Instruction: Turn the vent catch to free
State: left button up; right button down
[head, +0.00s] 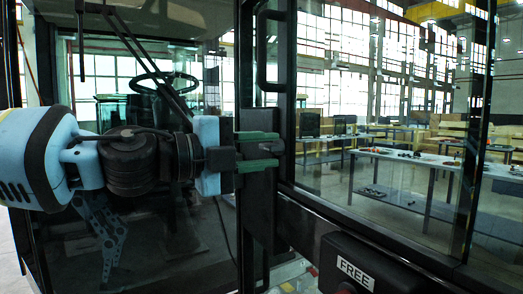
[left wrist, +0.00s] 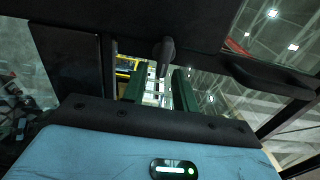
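My left gripper (head: 268,150) reaches in from the left in the head view, in front of the dark cab frame post. Its two green fingers are spread apart, one above the other. In the left wrist view the gripper (left wrist: 160,82) shows a dark lever (left wrist: 166,52), which looks like the vent catch, at the fingertips. The lever hangs between the fingers, with gaps visible on both sides; I cannot tell whether it touches either. In the head view the catch is not clear behind the fingers. A black box with a white "FREE" label (head: 355,272) is at lower right.
The dark cab frame post (head: 277,60) and a slanting lower rail (head: 330,222) stand close to the gripper. A steering wheel (head: 165,82) is behind glass at left. A dark bar handle (left wrist: 268,76) is at right in the left wrist view. Worktables (head: 405,157) stand far behind.

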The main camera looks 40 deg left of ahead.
jog(key=shift+s, duration=0.15)
